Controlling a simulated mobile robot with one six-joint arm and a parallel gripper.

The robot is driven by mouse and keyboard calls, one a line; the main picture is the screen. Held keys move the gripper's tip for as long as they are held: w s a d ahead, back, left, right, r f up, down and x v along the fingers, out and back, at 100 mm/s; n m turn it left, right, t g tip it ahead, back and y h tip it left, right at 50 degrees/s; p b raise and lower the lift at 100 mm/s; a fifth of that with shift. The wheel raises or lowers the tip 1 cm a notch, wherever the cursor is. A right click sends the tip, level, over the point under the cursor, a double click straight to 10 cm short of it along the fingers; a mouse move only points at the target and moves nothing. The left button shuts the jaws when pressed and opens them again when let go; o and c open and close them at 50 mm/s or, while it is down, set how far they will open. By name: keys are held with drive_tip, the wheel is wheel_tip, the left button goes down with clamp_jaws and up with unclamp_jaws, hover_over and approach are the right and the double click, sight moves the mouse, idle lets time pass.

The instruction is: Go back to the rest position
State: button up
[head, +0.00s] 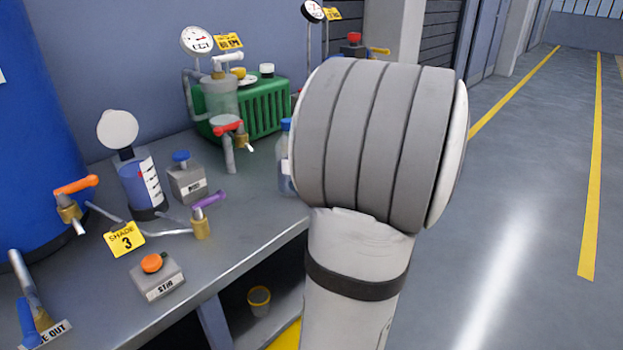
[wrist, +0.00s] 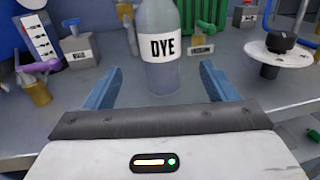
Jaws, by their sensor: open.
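My gripper (wrist: 160,88) shows in the wrist view with its two blue fingers spread apart and nothing between them. A clear bottle labelled DYE (wrist: 162,48) stands upright on the bench just beyond the fingertips. In the head view my arm fills the middle and hides my gripper. Part of the bottle (head: 285,165) with its blue cap shows at the arm's left edge.
The grey bench (head: 235,245) holds a blue-filled cylinder (head: 140,188), a STIR button box (head: 157,276), a green crate (head: 262,108) and several coloured valves. A round white stand (wrist: 278,54) is right of the bottle. Open floor (head: 530,170) lies at right.

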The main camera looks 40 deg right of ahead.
idle(0.4)
drive_tip(key=a+r+n+g+y+p, duration=0.2)
drive_tip(key=a+n+g+y+p, duration=0.35)
drive_tip(key=a+n, duration=0.6)
drive_tip(key=a+r+n+g+y+p, duration=0.35)
drive_tip(key=a+n+g, duration=0.3)
drive_tip(key=a, duration=0.95)
drive_tip(key=s+a+r+n+g+h+p, duration=0.1)
drive_tip(key=s+r+n+h+p, duration=0.2)
drive_tip(key=n, duration=0.6)
drive_tip(key=s+a+r+n+g+h+p, duration=0.1)
drive_tip(key=s+r+n+g+h+p, duration=0.1)
drive_tip(key=s+r+n+h+p, duration=0.2)
drive_tip(key=shift+s+a+n+p, duration=0.25)
drive_tip(key=shift+s+n+p, duration=0.3)
drive_tip(key=shift+n+p, duration=1.75)
drive_tip(key=shift+n+b, duration=0.7)
